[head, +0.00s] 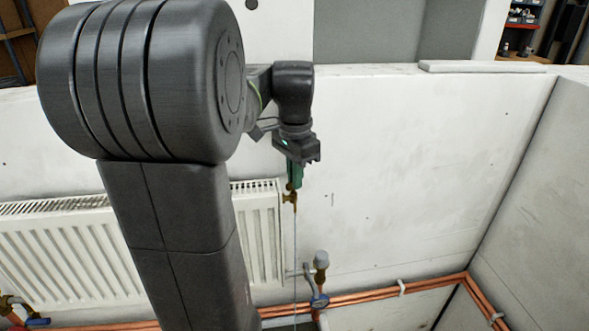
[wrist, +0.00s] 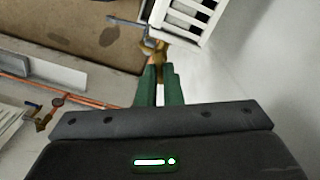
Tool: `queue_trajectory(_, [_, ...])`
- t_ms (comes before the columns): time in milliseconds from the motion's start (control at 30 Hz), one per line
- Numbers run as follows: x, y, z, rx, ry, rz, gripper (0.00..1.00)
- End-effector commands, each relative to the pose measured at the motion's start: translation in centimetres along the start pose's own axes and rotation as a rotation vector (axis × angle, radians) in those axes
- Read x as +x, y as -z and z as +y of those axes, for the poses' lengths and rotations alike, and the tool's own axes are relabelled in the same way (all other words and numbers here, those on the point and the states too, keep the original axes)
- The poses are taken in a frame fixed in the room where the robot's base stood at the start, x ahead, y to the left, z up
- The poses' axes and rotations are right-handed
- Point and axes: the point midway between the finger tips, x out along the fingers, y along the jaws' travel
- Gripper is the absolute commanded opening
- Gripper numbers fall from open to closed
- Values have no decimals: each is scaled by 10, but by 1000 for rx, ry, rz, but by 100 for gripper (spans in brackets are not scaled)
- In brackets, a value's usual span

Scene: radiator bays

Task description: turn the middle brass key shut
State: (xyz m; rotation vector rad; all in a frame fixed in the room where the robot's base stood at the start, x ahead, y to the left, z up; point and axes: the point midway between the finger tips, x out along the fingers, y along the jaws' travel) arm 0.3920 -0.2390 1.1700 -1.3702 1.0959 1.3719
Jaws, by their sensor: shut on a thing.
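A small brass key (head: 289,197) is at the upper right end of the white radiator (head: 262,235). My gripper (head: 292,184) comes down on it from above, with green fingers shut on its upper part. In the wrist view, the brass key (wrist: 152,46) shows just beyond the green fingertips (wrist: 158,68), beside the radiator's slotted top (wrist: 188,18). The fingers hide part of the key, so its exact turn angle is unclear. I cannot tell from these views whether it is the middle one.
A valve with a blue handle (head: 318,300) and grey cap stands below right. Copper pipes (head: 380,296) run along the wall's foot. Another blue-handled valve (head: 36,320) is at lower left. A thin pale line (head: 295,255) hangs below the key. The white wall right of it is clear.

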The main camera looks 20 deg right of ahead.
Motion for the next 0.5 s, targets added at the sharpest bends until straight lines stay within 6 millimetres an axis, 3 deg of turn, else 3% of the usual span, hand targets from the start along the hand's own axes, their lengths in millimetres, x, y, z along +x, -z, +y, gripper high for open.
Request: queue_trajectory(500, [-2,0,2,378,2,2,0])
